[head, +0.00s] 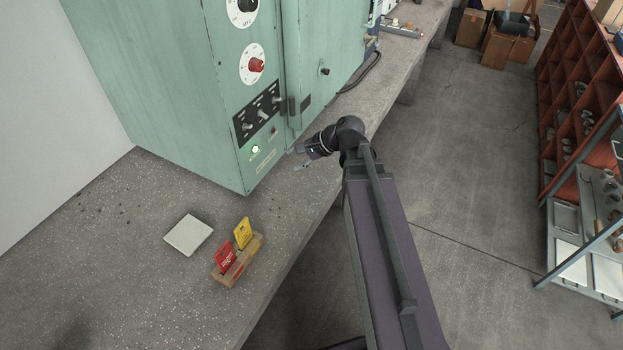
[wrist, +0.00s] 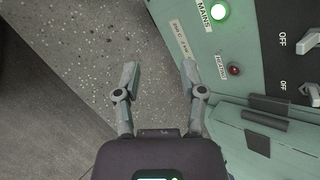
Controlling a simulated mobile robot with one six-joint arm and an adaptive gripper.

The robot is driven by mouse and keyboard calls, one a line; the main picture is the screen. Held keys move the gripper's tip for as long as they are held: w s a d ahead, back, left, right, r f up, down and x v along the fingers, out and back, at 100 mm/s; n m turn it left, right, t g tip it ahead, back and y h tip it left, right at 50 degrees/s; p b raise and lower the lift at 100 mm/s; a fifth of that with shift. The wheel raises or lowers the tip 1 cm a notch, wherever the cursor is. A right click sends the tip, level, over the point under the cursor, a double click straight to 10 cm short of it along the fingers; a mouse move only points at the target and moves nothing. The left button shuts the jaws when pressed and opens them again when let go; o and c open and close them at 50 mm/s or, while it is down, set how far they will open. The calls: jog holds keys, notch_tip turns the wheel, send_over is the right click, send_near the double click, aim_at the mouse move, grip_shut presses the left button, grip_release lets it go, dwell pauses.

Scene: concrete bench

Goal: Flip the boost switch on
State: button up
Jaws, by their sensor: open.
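A black switch panel (head: 259,113) with a row of three toggle switches is on the front of the green cabinet (head: 165,85). Which toggle is the boost switch cannot be read. In the wrist view, two toggles show at the right edge, an upper one (wrist: 309,42) and a lower one (wrist: 312,94), each beside an OFF label. My gripper (head: 299,158) is in front of the cabinet's lower front, below and right of the panel, apart from the toggles. In the wrist view my gripper (wrist: 159,70) has its two fingers spread with nothing between them.
A lit green lamp (wrist: 220,11) labelled MAINS and a dark red lamp (wrist: 235,70) are near the fingers. A red knob (head: 257,65) is above the panel. A wooden holder (head: 226,278) with red and yellow cards and a pale square plate (head: 188,235) lie on the bench (head: 130,290).

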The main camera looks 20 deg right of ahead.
jog(key=s+d+n+g+h+p, duration=0.1)
jog(key=s+n+g+h+p, duration=0.3)
jog(key=s+n+h, duration=0.4)
jog(key=shift+s+d+f+n+h+p, duration=0.2)
jog(key=shift+s+d+n+h+p, duration=0.4)
jog(key=shift+n, duration=1.8)
jog(key=shift+s+a, duration=0.1)
jog(key=shift+a, duration=0.15)
